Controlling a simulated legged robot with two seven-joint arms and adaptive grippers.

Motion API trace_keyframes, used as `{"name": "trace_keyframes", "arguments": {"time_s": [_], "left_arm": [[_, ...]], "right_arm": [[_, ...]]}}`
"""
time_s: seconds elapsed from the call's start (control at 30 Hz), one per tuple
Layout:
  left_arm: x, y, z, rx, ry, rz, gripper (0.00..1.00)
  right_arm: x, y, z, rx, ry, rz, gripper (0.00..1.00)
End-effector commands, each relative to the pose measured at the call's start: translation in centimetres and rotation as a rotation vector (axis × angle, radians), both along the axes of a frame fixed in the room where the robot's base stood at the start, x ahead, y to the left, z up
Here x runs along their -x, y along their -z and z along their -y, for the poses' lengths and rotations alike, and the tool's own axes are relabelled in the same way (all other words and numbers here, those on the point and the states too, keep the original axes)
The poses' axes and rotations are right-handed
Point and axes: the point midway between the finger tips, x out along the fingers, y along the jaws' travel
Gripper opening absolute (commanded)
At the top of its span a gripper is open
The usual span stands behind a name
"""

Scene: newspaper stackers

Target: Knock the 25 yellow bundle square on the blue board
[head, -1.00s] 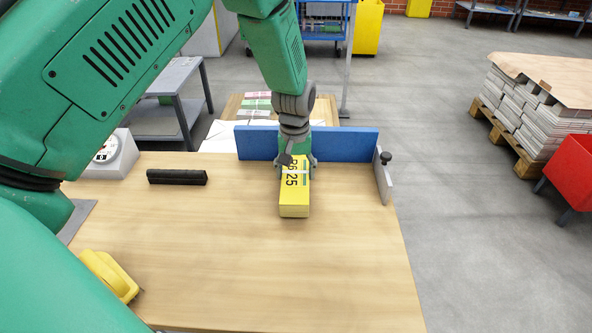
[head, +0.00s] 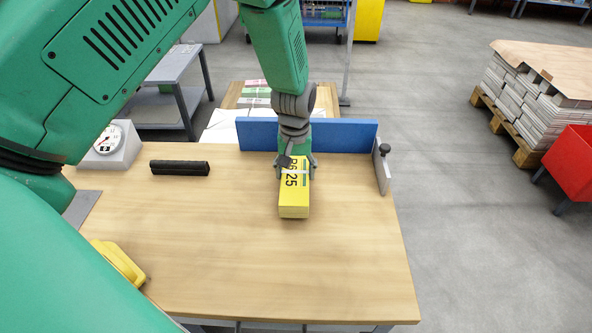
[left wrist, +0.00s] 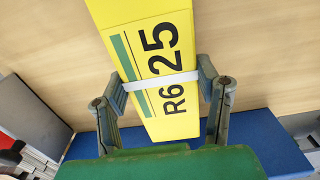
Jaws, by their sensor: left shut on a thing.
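The yellow bundle (head: 294,196) marked R6 25 lies lengthwise toward me, its far end close to the blue board (head: 345,136) at the back of the wooden table. Whether it touches the board is hidden by my gripper. My left gripper (head: 295,172) is shut across the bundle's far half, one finger on each side. In the left wrist view the bundle (left wrist: 150,50) sits between both fingers (left wrist: 165,90), with a white strap around it. The blue board (left wrist: 255,135) shows below the bundle's end there. My right gripper is not in view.
A grey side stop (head: 382,168) with a black knob stands at the board's right end. A black bar (head: 180,168) and a dial scale (head: 112,148) are on the left. A yellow tool (head: 118,262) lies front left. The table's front and right are clear.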

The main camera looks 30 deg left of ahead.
Motion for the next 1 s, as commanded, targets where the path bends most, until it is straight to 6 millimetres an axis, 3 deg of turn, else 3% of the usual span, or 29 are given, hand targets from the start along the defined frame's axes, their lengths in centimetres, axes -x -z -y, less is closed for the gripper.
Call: {"name": "trace_keyframes", "arguments": {"time_s": [0.7, 1.0], "left_arm": [[-0.1, -5.7, 0.0, 0.000, 0.000, 0.002, 0.05], [-0.1, -5.8, 0.0, 0.000, 0.000, 0.001, 0.05]], "right_arm": [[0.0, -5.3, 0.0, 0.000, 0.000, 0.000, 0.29], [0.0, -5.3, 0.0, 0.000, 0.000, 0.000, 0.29]]}}
